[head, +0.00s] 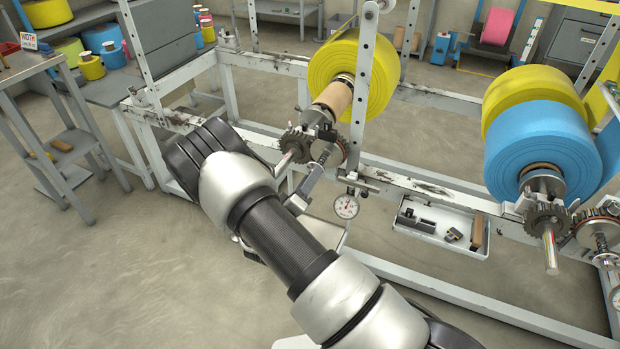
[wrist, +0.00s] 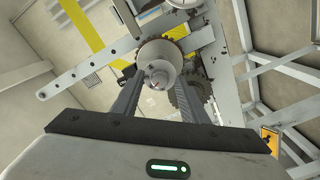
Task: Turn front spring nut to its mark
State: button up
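In the wrist view, a round grey nut-like end piece (wrist: 160,75), with a small red mark on its face, is in the middle in front of a toothed disc. My gripper (wrist: 161,82) points at it with its fingers apart, one on each side. I cannot tell whether the fingers touch it. In the head view, a spring (head: 322,156) and a dial gauge (head: 347,206) belong to the nearer brake unit below the yellow roll (head: 353,75). The mark for the nut cannot be made out.
A dark gear (head: 296,146) and the white frame rail (head: 430,190) are close to my gripper. A white tray (head: 440,224) with small tools hangs on the rail. A second unit with a blue roll (head: 540,145) stands at right. The floor at lower left is clear.

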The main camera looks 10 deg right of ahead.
jog(key=p+v, duration=0.2)
jog(key=v, duration=1.5)
